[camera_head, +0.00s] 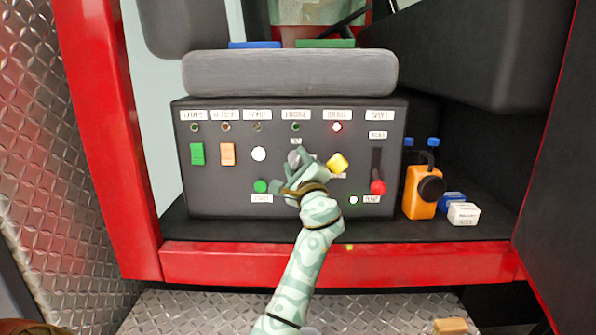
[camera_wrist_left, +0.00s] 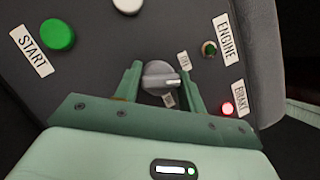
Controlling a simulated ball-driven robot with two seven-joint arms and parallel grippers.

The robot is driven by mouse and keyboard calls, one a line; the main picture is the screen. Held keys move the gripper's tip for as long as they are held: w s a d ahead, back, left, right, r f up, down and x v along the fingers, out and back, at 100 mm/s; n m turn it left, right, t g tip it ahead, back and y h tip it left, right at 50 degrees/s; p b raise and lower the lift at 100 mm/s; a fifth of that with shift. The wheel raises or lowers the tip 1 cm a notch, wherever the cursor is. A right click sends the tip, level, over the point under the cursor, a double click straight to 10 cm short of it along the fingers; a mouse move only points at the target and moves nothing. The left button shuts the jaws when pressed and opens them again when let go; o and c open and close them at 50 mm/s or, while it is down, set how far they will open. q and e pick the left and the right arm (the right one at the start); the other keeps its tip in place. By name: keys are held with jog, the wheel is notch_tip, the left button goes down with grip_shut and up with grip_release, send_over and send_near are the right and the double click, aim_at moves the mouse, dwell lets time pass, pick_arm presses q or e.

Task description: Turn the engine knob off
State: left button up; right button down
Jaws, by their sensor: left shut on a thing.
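The grey round engine knob (camera_wrist_left: 158,78) has a raised bar with a white mark and sits on the black panel (camera_head: 225,195). In the left wrist view the mark points right. My left gripper (camera_head: 297,168) is at the knob, and in the left wrist view its two green fingers (camera_wrist_left: 162,84) stand on either side, shut on it. The ENGINE label (camera_head: 296,115) has a dark green lamp (camera_head: 296,127) below it. In the head view the gripper hides part of the knob. A small ON label (camera_wrist_left: 184,60) is near it. My right gripper is not in view.
A yellow knob (camera_head: 338,163) is close on the right, under the red BRAKE lamp (camera_head: 337,127). A green START button (camera_head: 261,186) and white button (camera_head: 259,153) are left. A grey padded bar (camera_head: 290,73) overhangs the panel.

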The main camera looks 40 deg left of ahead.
pick_arm(q)
jog(key=n, duration=0.1)
jog(key=n+g, duration=0.1)
jog(key=n, duration=0.1)
jog(key=shift+f+b, duration=0.25)
jog(key=shift+b, duration=0.15)
jog(key=shift+n+g+h, duration=0.3)
jog(key=shift+n+g, duration=0.4)
jog(key=shift+n, duration=0.4)
jog(key=shift+f, duration=0.1)
jog(key=o, duration=0.7)
jog(key=shift+o, duration=1)
jog(key=shift+r, duration=0.2)
jog(key=b+v, duration=0.1)
jog(key=v, duration=1.1)
jog(key=shift+s+f, duration=0.1)
